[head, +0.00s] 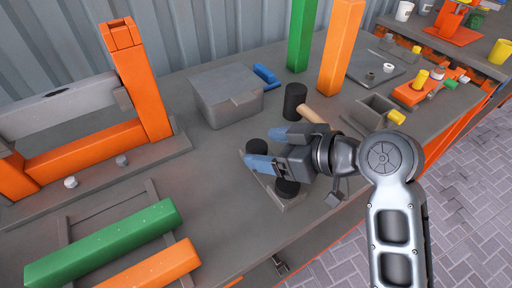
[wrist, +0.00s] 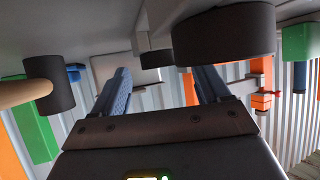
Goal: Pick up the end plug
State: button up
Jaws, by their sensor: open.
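Two dark round plugs sit on a thin grey tray (head: 293,207) on the bench. The far plug (head: 257,146) shows just beyond my gripper (head: 262,148), between the blue fingertips in the picture. The near plug (head: 287,187) is beside the gripper body and partly hidden by it. My gripper is open, with nothing seen between its fingers. In the wrist view, which looks upside down, the far plug (wrist: 151,59) lies ahead of the spread fingers (wrist: 160,72). The near plug (wrist: 224,36) looms large by the right finger. Whether the fingers touch either plug is unclear.
A black-headed mallet (head: 294,100) with a wooden handle stands just behind the gripper. A grey lidded box (head: 226,94) is behind left. Orange and green posts rise at the back. Green and orange boards (head: 105,242) lie front left. Bare bench lies left of the tray.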

jog(key=shift+w+a+f, duration=0.3)
jog(key=shift+a, duration=0.15)
jog(key=shift+c, duration=0.4)
jog(key=c, duration=1)
jog(key=shift+r, duration=0.1)
jog(key=shift+c, duration=0.2)
